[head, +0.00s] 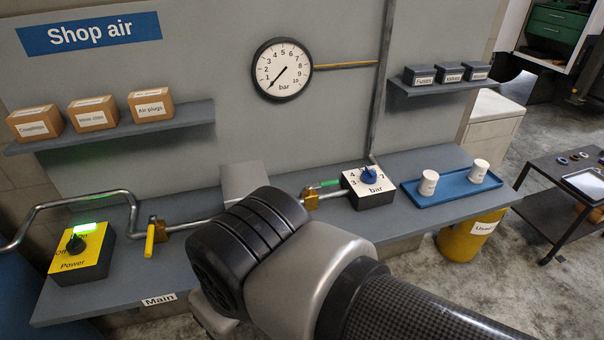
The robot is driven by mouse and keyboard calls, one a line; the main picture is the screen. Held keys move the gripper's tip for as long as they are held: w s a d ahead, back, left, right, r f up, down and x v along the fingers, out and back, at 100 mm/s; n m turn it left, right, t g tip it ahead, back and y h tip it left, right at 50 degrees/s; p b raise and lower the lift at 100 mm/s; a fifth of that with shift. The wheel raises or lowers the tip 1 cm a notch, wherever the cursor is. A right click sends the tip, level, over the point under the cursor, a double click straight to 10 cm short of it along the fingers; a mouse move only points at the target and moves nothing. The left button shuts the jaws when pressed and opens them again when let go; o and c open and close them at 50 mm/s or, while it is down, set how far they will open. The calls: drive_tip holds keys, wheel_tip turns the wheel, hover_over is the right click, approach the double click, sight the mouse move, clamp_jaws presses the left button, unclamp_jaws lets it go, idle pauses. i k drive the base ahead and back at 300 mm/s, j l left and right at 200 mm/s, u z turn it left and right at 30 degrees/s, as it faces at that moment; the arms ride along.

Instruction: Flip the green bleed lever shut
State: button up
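The green bleed lever (330,183) is a short bar by a brass valve (309,199) on the pipe, just left of the white-topped regulator box (367,188). It points right, roughly along the pipe. Its lower side is close to the box, and I cannot tell if they touch. My arm fills the lower middle of the head view, in front of the pipe and left of the lever. My gripper is hidden behind my own arm, so its opening and its distance to the lever do not show.
A yellow lever (149,241) hangs down from a brass valve on the left. A yellow power box (82,252) shows a lit green lamp. A blue tray (452,190) holds two white cups. The gauge (282,69) needle points low left. The counter's front right is clear.

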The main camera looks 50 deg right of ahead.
sight(335, 181)
drive_tip(key=z, duration=0.4)
drive_tip(key=l+z, duration=0.1)
drive_tip(key=z, duration=0.25)
drive_tip(key=i+z, duration=0.1)
drive_tip(key=z, duration=0.7)
drive_tip(key=i+l+u, duration=0.45)
drive_tip(key=i+l, duration=0.2)
drive_tip(key=l, duration=0.3)
